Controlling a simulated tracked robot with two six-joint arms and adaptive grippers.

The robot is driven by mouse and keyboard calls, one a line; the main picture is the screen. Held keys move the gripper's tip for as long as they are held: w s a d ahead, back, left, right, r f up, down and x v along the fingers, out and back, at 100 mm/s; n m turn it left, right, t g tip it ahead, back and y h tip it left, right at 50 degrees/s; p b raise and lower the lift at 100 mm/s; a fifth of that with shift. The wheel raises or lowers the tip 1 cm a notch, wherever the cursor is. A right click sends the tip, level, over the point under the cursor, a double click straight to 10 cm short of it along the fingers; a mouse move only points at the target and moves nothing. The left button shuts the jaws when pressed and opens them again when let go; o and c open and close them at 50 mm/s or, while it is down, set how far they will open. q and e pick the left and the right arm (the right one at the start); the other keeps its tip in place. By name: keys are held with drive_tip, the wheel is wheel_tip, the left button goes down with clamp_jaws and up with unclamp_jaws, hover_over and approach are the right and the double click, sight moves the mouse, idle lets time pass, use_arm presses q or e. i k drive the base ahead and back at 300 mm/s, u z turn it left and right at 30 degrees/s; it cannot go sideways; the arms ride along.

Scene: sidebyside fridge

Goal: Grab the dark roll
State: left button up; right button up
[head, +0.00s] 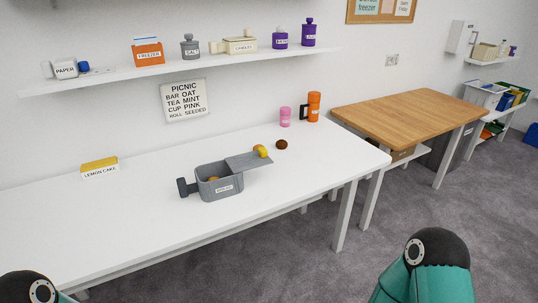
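The dark roll (282,145) is a small round dark brown thing on the white table, near its back right part. It lies just right of a yellow-tan item (261,151) at the end of the grey slab. The slab (246,161) extends from the grey bread bin (222,191), which is open on top and has a brownish item partly visible inside. Only teal and black parts of my arms show at the bottom left and bottom right corners. Neither gripper is in view.
A pink cup (285,117) and an orange mug (313,107) stand behind the dark roll. A yellow lemon cake box (99,167) stands at the left. The white table (110,225) has free room at the front and right. A wooden table (410,110) stands at the right.

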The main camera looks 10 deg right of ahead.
sight(280, 143)
drive_tip(key=z, duration=0.55)
drive_tip(key=i, duration=1.05)
drive_tip(key=u, duration=1.85)
drive_tip(key=i, duration=0.15)
drive_tip(key=u, duration=1.5)
drive_tip(key=k, duration=0.9)
